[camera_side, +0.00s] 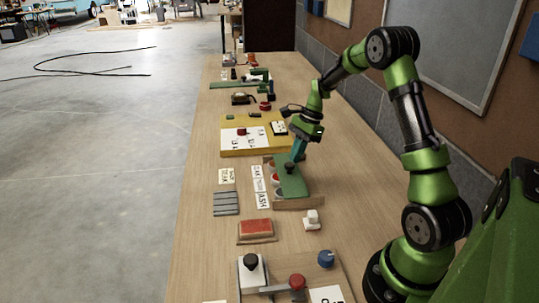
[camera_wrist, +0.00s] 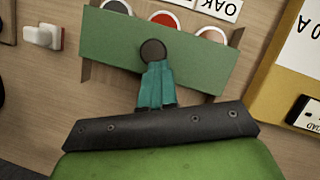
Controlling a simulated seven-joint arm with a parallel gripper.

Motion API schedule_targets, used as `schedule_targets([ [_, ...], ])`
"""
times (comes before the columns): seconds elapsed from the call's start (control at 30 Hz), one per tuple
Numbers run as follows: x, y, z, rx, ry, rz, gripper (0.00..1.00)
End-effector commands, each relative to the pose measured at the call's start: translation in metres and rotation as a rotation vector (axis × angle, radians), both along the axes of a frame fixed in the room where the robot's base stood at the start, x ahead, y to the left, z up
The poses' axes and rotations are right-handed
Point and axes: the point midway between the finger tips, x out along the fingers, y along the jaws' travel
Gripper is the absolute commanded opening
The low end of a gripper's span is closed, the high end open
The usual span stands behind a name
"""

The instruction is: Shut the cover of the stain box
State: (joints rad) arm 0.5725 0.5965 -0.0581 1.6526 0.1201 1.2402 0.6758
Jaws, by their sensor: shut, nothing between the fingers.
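The stain box shows in the side view as a low wooden box (camera_side: 300,204) with a flat green cover (camera_side: 294,187). The cover also fills much of the wrist view (camera_wrist: 108,42). Round stain cups, one of them red (camera_wrist: 163,18), show partly along one long edge of the cover, and the rest of them is hidden under it. A dark round knob (camera_wrist: 153,51) stands on the cover. My gripper (camera_wrist: 154,66) is shut, with its teal fingertips right at the knob and nothing between them. I cannot tell whether they touch it.
White name cards (camera_side: 262,192) lie left of the box. A yellow board (camera_side: 237,152) stands beyond it. Bare wooden table lies right of the box.

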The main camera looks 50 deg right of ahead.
Motion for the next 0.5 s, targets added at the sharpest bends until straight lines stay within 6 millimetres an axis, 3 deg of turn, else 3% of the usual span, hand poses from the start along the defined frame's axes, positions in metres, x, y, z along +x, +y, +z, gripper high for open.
schedule_targets([
  [0.17, 0.018, 0.019, -0.002, 0.000, 0.004, 0.001, 0.00],
  [0.5, 0.019, 0.021, -0.002, 0.001, 0.006, -0.002, 0.00],
])
